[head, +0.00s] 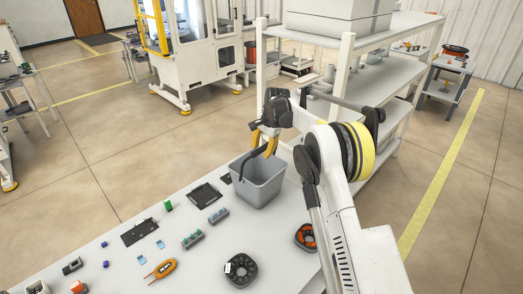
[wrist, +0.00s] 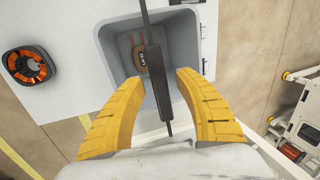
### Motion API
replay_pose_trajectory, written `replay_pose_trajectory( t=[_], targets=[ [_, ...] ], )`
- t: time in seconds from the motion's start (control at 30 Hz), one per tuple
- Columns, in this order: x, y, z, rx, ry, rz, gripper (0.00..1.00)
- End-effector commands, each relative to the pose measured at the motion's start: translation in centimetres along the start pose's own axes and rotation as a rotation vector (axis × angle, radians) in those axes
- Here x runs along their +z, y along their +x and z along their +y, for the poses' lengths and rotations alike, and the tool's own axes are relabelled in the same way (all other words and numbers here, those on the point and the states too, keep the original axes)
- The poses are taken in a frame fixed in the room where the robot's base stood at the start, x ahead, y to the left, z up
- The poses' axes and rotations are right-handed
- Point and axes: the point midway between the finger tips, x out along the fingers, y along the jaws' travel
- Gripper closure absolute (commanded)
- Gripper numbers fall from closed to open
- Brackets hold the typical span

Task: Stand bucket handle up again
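The grey bucket (head: 262,190) stands upright at the far end of the white table. Its dark handle (head: 241,165) shows above the bucket's left side in the head view. In the wrist view the handle, with its thicker black grip (wrist: 154,75), runs between my two yellow fingers. My gripper (head: 262,150) is above the bucket, pointing down. In the wrist view my gripper (wrist: 160,77) is open, with a gap on each side of the handle. Whether the handle is fully upright or tilted I cannot tell. A brown coil-like part (wrist: 140,58) lies inside the bucket.
An orange-and-black motor part (head: 305,236) sits right of the bucket, near the table edge. A white shelf rack (head: 345,75) stands close behind.

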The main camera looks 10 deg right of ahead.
Motion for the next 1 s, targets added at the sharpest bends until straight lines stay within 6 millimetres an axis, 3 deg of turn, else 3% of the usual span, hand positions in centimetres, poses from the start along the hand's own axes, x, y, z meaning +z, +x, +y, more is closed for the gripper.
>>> replay_pose_trajectory(
  t=[0.23,0.5,0.7,1.0],
  targets=[
    [0.0,-1.7,0.0,0.0,0.0,0.0,0.6],
    [0.0,-7.7,0.1,0.0,0.001,0.0,0.6],
    [0.0,-10.9,0.0,0.0,0.001,0.0,0.6],
    [0.0,-12.1,0.0,0.0,0.0,0.0,0.6]
  ],
)
